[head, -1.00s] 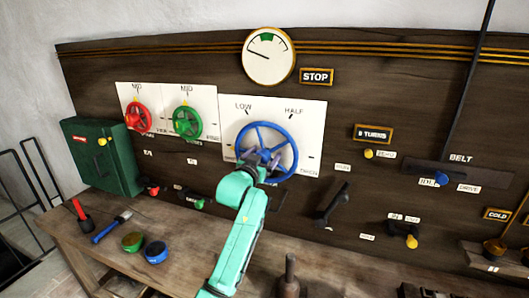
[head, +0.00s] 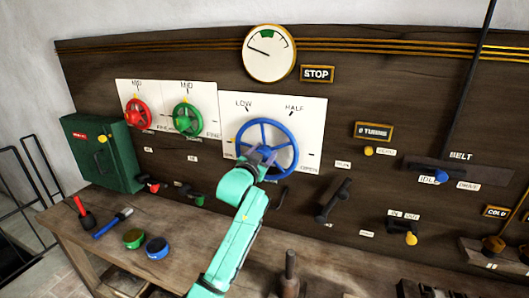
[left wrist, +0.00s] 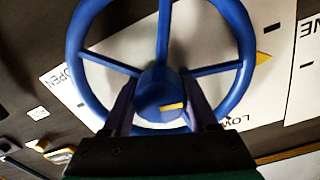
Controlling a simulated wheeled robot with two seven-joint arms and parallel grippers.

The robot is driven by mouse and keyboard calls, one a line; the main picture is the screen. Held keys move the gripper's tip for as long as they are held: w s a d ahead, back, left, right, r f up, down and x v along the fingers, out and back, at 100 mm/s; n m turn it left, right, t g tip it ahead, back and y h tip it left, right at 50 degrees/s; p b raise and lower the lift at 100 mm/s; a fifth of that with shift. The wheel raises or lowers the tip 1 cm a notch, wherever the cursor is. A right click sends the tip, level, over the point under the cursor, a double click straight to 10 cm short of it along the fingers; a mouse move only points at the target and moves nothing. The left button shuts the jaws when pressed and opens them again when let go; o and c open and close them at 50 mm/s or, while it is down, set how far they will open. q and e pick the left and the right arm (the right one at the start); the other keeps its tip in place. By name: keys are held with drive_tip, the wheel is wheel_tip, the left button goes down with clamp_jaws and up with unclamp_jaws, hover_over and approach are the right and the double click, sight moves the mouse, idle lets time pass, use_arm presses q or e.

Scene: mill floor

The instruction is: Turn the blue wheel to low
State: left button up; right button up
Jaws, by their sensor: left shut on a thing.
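The blue wheel (head: 283,139) is a spoked handwheel on a white plate (head: 312,115) with LOW at its upper left, HALF at its upper right and OPEN at its lower right. A yellow pointer (left wrist: 263,57) shows beside the rim in the left wrist view; it lies at the wheel's left side in the head view, away from the LOW mark. My left gripper (head: 262,157) is at the wheel's centre. In the left wrist view its fingers (left wrist: 160,110) are on both sides of the hub (left wrist: 158,88), shut on it. My right gripper is not in view.
A red wheel (head: 137,114) and a green wheel (head: 187,119) are to the left on the same board. A black lever (head: 334,200) sticks out right of my left arm. The bench (head: 185,265) below holds small tools and tins. A gauge (head: 268,53) is above.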

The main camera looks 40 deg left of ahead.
use_arm(q)
drive_tip(key=m+p, duration=0.1)
drive_tip(key=m, duration=0.4)
drive_tip(key=shift+m+p, duration=0.6)
drive_tip(key=shift+m, duration=1.8)
drive_tip(key=o, duration=1.4)
drive_tip(key=shift+c, duration=0.2)
drive_tip(key=b+v, duration=0.4)
drive_tip(key=v, duration=1)
drive_tip(key=shift+s+d, duration=0.25)
